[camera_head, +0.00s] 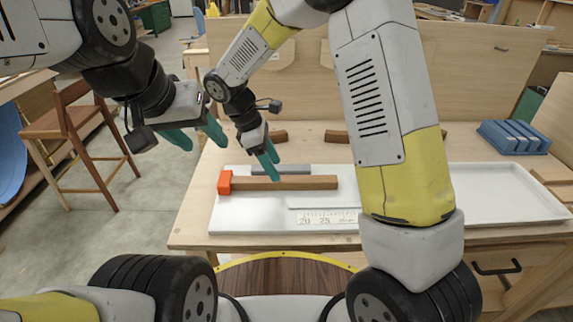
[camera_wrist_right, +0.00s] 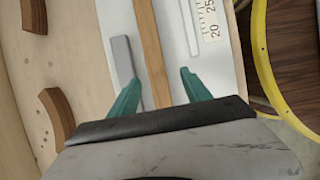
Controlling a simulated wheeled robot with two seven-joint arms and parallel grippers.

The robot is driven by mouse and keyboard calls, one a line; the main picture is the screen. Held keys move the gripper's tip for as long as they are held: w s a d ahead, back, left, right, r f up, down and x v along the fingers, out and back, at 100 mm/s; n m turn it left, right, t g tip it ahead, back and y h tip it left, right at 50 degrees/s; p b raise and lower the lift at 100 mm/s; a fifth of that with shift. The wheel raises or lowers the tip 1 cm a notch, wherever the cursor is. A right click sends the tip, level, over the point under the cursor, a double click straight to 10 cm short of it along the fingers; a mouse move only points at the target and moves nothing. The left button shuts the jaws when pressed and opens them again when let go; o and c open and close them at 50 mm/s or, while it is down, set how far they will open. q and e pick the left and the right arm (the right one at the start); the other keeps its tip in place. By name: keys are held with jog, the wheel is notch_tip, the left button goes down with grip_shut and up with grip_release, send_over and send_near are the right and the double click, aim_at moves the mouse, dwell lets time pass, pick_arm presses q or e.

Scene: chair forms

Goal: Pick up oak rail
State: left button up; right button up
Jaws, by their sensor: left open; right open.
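The oak rail (camera_head: 310,183) is a long brown bar lying flat on a white board (camera_head: 240,208), with an orange block (camera_head: 224,183) at its left end. My right gripper (camera_head: 275,170) is open above the rail, near its left half. In the right wrist view, the rail (camera_wrist_right: 150,45) runs between the two teal fingers of the right gripper (camera_wrist_right: 160,80), and neither finger is closed on it. Whether the fingertips reach down beside it is unclear. My left gripper (camera_head: 208,144) is open and empty, raised left of the table.
A grey bar (camera_head: 310,168) lies just behind the rail and close to one finger in the wrist view. A ruler (camera_head: 325,218) is in front. Curved brown pieces (camera_head: 337,136) lie behind. A white tray (camera_head: 500,195) and a blue slotted block (camera_head: 512,137) are at right.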

aim_at(284, 179)
jog(key=x, duration=0.5)
jog(key=shift+w+d+f, duration=0.25)
jog(key=shift+w, duration=0.1)
grip_shut()
